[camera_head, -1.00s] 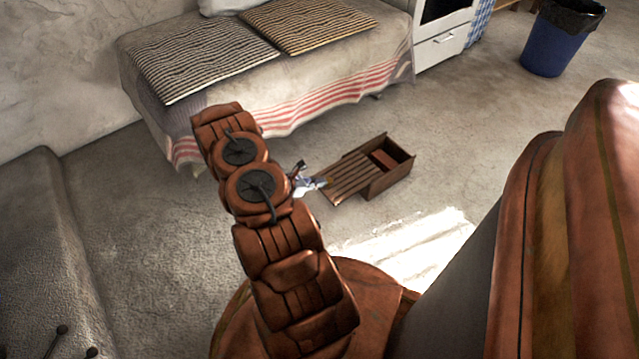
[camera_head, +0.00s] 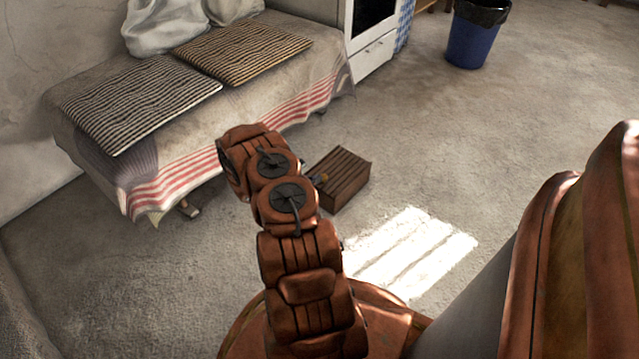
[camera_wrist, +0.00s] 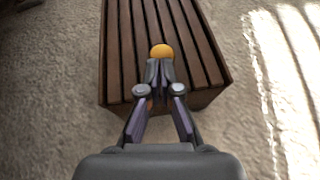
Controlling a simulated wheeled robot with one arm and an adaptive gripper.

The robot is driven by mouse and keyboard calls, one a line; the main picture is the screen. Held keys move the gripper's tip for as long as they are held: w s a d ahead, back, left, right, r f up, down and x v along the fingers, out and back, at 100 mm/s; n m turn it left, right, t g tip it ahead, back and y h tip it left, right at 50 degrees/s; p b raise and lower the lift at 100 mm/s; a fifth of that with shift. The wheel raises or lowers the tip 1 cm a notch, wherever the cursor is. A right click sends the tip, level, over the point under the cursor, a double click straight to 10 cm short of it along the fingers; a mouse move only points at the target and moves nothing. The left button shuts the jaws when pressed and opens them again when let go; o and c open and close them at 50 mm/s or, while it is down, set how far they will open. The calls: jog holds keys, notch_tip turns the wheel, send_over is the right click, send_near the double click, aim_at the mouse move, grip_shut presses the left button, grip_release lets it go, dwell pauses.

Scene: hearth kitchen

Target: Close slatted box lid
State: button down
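The dark brown wooden box (camera_head: 349,193) stands on the floor right of my arm. Its slatted lid (camera_head: 341,168) lies across the top, and no open interior shows. The slats of the lid (camera_wrist: 183,45) fill the upper middle of the wrist view. A round yellow-orange knob (camera_wrist: 161,51) sits near the lid's near end. My gripper (camera_wrist: 160,72) is just on the near side of the knob, with its fingertips drawn together. Whether they touch the knob cannot be told. In the head view my arm hides most of the gripper.
A cloth-covered bench (camera_head: 240,103) with striped cushions stands behind and left of the box. A white oven (camera_head: 373,50) and a blue bin (camera_head: 478,40) stand farther back. The floor (camera_head: 440,140) right of the box is clear, with a bright sunlit patch.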

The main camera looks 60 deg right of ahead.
dwell(0.3)
jog(key=f+p+v, duration=0.1)
jog(key=p+v, duration=0.3)
jog(key=v, duration=0.9)
jog(key=shift+w+a, duration=0.25)
jog(key=shift+a, duration=0.35)
jog(key=s+a+r+m+g+y+p, duration=0.1)
jog(key=a+r+m+p, duration=0.3)
jog(key=r, duration=1.1)
jog(key=s+a+r+m+g+y+p, duration=0.15)
jog(key=r+p, duration=0.55)
jog(key=r, duration=0.8)
jog(key=s+a+r+m+p, duration=0.1)
jog(key=a+r+m+p, duration=0.3)
jog(key=r, duration=1.1)
jog(key=s+a+r+m+t+y+p, duration=0.1)
jog(key=s+a+r+y+p, duration=0.2)
jog(key=a+r, duration=0.8)
jog(key=s+a+r+m+t+y+p, duration=0.1)
jog(key=s+a+r+t+y+p, duration=0.1)
jog(key=s+a+r+p, duration=0.5)
jog(key=s+a+r+m+t+y+p, duration=0.2)
jog(key=s+a+r+y+p, duration=0.2)
jog(key=a+r+p, duration=0.9)
jog(key=s+a+r, duration=0.2)
jog(key=a+r, duration=0.1)
jog(key=shift+r, duration=0.2)
jog(key=shift+t+y, duration=0.25)
